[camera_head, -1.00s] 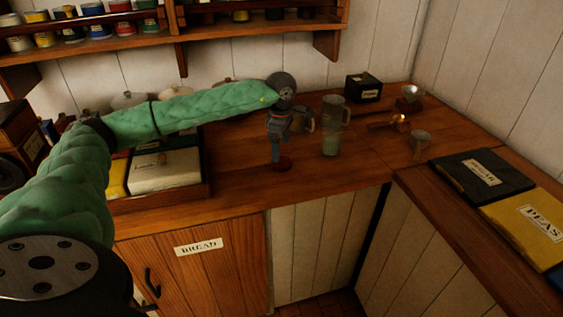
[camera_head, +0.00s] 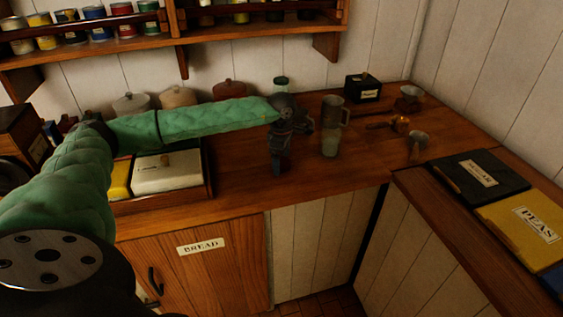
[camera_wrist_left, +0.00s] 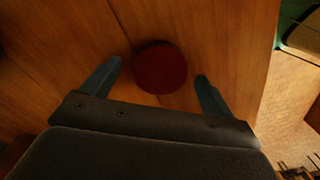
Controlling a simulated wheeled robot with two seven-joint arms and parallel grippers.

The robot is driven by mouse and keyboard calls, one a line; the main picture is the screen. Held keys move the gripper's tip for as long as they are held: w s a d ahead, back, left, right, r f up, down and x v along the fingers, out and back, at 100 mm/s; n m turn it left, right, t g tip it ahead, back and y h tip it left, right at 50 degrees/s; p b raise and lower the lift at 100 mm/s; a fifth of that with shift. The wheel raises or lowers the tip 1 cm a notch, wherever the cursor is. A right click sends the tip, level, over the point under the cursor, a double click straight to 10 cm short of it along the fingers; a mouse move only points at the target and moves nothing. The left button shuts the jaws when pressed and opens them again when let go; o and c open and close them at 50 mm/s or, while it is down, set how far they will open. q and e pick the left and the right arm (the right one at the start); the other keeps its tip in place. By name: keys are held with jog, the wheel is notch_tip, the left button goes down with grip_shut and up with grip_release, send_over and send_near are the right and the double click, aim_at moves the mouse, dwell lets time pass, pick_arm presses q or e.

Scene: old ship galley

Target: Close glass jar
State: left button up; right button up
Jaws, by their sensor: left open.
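A round dark red lid (camera_wrist_left: 160,67) lies on the wooden counter, between and slightly beyond my open left fingers in the left wrist view. My left gripper (camera_wrist_left: 158,84) points down over it, with a gap on both sides of the lid. In the head view my left gripper (camera_head: 277,170) is low over the counter and hides the lid. A small greenish glass jar (camera_head: 281,84) shows at the back by the wall, partly hidden behind my wrist. A tall clear glass vessel with a handle (camera_head: 331,130) stands to the right of the gripper. My right gripper is out of view.
A wooden tray (camera_head: 210,185) with a white-lidded box (camera_head: 167,172) is left of the gripper. Several lidded pots line the wall behind my arm. A black box (camera_head: 362,88) and metal scoops (camera_head: 416,140) are at right. The counter's front edge is close.

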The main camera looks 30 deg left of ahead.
pick_arm(q)
jog(key=shift+f, duration=0.25)
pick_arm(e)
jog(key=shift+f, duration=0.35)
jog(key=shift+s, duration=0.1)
pick_arm(q)
jog(key=c, duration=1.1)
jog(key=shift+o, duration=0.2)
jog(key=shift+r, duration=0.15)
